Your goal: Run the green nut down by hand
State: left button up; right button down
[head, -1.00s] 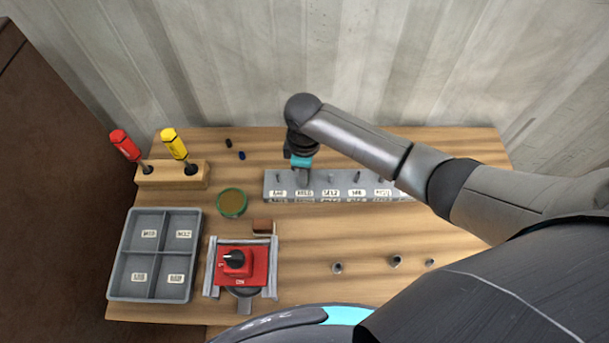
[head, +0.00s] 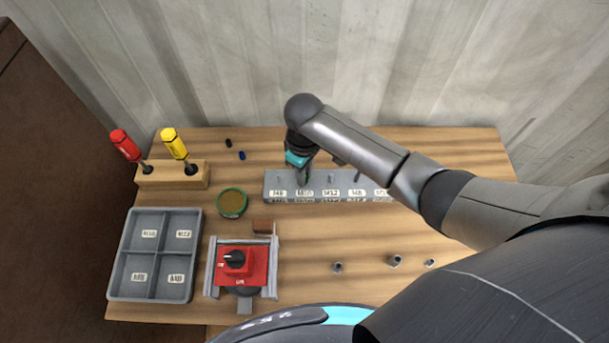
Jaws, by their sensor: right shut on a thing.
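A grey labelled rack (head: 318,187) with a row of upright studs stands at the back middle of the bench. My right gripper (head: 303,178) points down over the left part of this rack, at the second stud from the left. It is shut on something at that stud. The gripper hides what it holds, and I cannot make out a green nut there. My left gripper is not in view.
A grey divided tray (head: 204,255), a red block with a black knob (head: 238,263) in a fixture, a round green-rimmed dish (head: 232,203) and a wooden stand (head: 172,177) with red and yellow screwdrivers are on the left. Small metal parts (head: 396,261) lie at the front right.

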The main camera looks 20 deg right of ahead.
jog(key=shift+m, duration=0.4)
jog(key=c, duration=0.7)
grip_release()
notch_tip(320, 180, up, 5)
jog(key=p, duration=0.5)
jog(key=shift+f+p, duration=0.2)
jog(key=shift+p, duration=0.15)
jog(key=shift+r+p, duration=0.45)
jog(key=shift+r, duration=0.3)
jog(key=shift+s+f, duration=0.1)
